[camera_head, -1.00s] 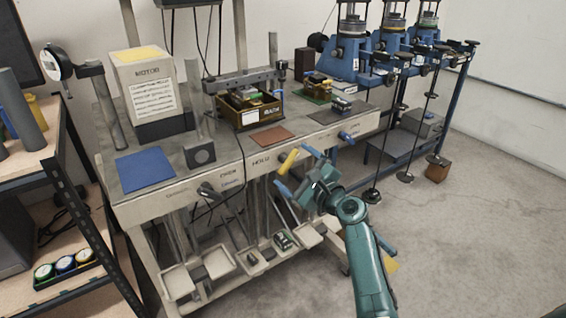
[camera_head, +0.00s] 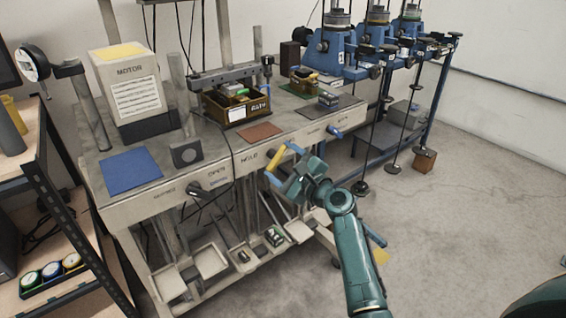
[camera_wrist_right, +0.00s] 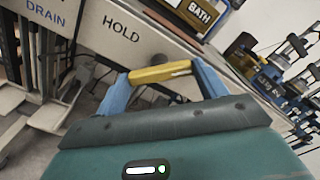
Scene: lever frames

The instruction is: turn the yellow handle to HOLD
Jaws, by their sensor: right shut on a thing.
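The yellow handle (camera_head: 276,158) is on the front of the bench, just right of the HOLD label (camera_head: 249,158). It slants up to the right in the head view. My right gripper (camera_head: 283,164) has its blue fingers shut on it. In the right wrist view the yellow handle (camera_wrist_right: 160,72) lies crosswise between the two blue fingertips (camera_wrist_right: 162,77), with the HOLD label (camera_wrist_right: 121,30) above left of it and DRAIN further left. The handle's mount is mostly hidden. My left gripper is out of view.
Another lever (camera_head: 200,192) is further left on the bench front, and a blue one (camera_head: 335,132) to the right. A BATH box (camera_head: 236,106) stands on the bench. Trays (camera_head: 210,261) sit below.

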